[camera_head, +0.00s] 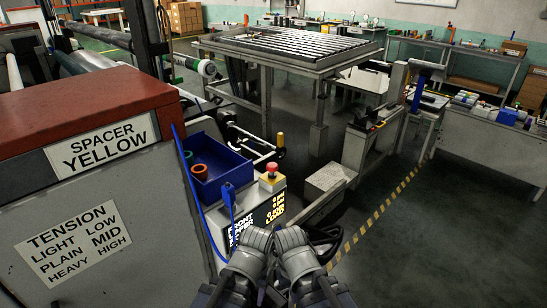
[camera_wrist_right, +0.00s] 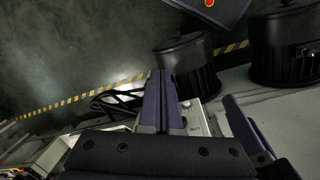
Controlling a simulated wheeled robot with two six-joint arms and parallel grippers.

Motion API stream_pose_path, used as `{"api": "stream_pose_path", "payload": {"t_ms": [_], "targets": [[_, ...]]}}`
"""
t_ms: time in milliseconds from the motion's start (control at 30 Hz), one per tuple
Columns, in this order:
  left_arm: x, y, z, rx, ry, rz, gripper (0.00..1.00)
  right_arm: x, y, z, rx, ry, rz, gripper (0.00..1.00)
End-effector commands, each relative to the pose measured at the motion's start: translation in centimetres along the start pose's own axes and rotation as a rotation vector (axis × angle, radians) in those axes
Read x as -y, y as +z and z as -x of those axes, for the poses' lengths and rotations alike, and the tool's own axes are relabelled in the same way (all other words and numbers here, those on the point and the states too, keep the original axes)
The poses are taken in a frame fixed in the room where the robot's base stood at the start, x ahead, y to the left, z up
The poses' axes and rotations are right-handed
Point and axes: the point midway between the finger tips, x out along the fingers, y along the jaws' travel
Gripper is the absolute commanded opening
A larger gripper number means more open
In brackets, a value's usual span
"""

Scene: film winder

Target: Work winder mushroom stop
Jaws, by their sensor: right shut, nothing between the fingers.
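The mushroom stop is a red button (camera_head: 271,167) on a yellow base. My right gripper (camera_head: 327,290) is low in the head view, nearer to me than the box and apart from the button. In the right wrist view its two fingers (camera_wrist_right: 160,76) lie together with nothing between them. My left arm is beside it at the bottom, and I cannot make out its jaws. The button cannot be made out for certain in the wrist view.
A blue bin (camera_head: 213,165) with ring-shaped parts stands left of the button. A blue cable hangs in front of it. A large grey cabinet (camera_head: 130,265) with a red top fills the left. Dark floor (camera_head: 440,230) beyond the striped line at the right is clear.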

Motion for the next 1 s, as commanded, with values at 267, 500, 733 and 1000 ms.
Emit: {"api": "stream_pose_path", "payload": {"t_ms": [267, 500, 733, 1000], "targets": [[0.2, 0.1, 2.2, 0.000, 0.000, 0.000, 0.50, -0.2, -1.6, 2.3, -0.029, -0.037, 0.031, 0.00], [1.0, 0.7, 11.0, 0.001, 0.001, 0.003, 0.50, -1.7, -9.4, 11.9, -0.234, -0.201, 0.190, 0.00], [1.8, 1.1, 19.1, 0.002, 0.002, 0.006, 0.50, -5.5, -17.8, 22.3, -0.520, -0.290, 0.320, 0.00], [2.3, 1.5, 24.8, 0.002, 0.003, 0.008, 0.50, -10.6, -23.8, 30.8, -0.774, -0.276, 0.386, 0.00]]}}
